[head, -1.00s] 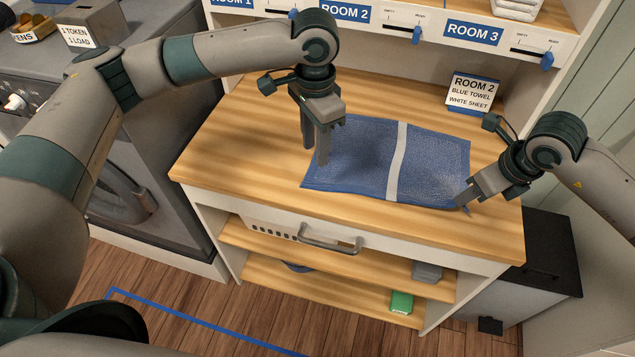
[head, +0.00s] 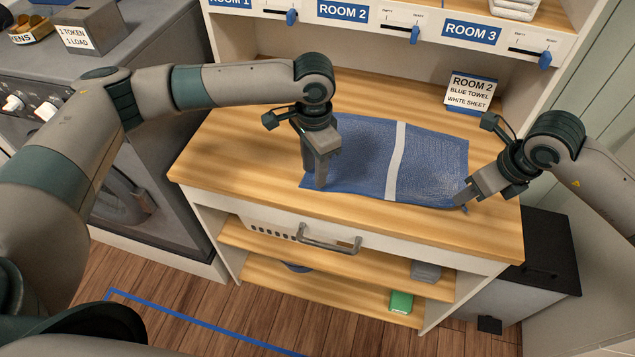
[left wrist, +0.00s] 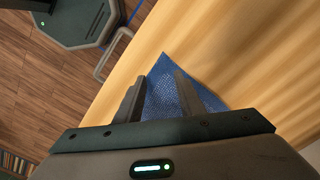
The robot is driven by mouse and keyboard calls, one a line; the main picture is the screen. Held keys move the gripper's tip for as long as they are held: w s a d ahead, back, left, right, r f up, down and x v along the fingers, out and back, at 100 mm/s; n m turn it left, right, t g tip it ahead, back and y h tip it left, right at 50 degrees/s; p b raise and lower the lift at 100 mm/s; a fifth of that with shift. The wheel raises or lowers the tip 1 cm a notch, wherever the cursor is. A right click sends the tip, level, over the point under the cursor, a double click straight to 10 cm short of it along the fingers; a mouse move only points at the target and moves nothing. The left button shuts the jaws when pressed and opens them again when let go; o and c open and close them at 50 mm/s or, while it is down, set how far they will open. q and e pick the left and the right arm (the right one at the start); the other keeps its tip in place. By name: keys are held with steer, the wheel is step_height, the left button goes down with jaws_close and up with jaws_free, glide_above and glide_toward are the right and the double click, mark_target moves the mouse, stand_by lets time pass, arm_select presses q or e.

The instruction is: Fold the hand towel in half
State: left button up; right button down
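The blue hand towel (head: 360,155) with a white stripe lies spread flat on the wooden counter. My left gripper (head: 320,186) points down at its near left corner. In the left wrist view, my left gripper (left wrist: 160,95) is open, with a finger on each side of the towel corner (left wrist: 161,85); whether the tips touch the cloth is unclear. My right gripper (head: 461,202) is at the near right corner, its tips against or over the cloth. A bit of blue shows beside its tips; I cannot see whether the fingers are closed on it.
The wooden counter (head: 235,150) is clear to the left of the towel. A sign (head: 471,92) reading Room 2, blue towel, white sheet stands behind it. A drawer handle (head: 330,240) juts out below the front edge. Shelves with labelled sliders rise at the back.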

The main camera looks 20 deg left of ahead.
arm_select(q)
steer(key=shift+f, duration=1.2)
jaws_close()
steer(key=shift+r, duration=2.5)
